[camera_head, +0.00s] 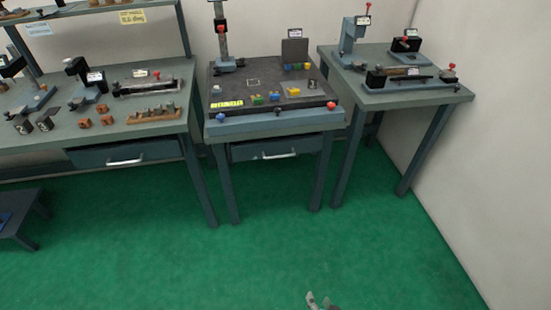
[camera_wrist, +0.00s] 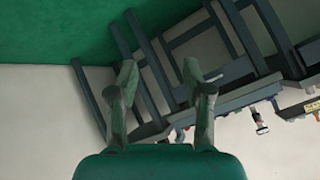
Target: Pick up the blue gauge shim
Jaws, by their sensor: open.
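Small blue, yellow and green pieces lie on the dark plate (camera_head: 235,92) of the middle bench. A blue piece (camera_head: 274,96) sits near the plate's middle, and more blue shows in the back row (camera_head: 298,66). They are too small to tell which is the blue gauge shim. My gripper (camera_head: 318,301) shows at the bottom edge of the head view, over the green floor and well in front of the benches. In the wrist view my gripper (camera_wrist: 160,78) has its two fingers spread apart with nothing between them. No shim can be made out in the wrist view.
The left bench (camera_head: 110,130) holds fixtures and small blocks. The right bench (camera_head: 420,97) holds clamping devices beside the white wall (camera_head: 490,130). A post with a red knob (camera_head: 221,28) stands at the middle bench's back left. The green floor (camera_head: 270,240) in front is clear.

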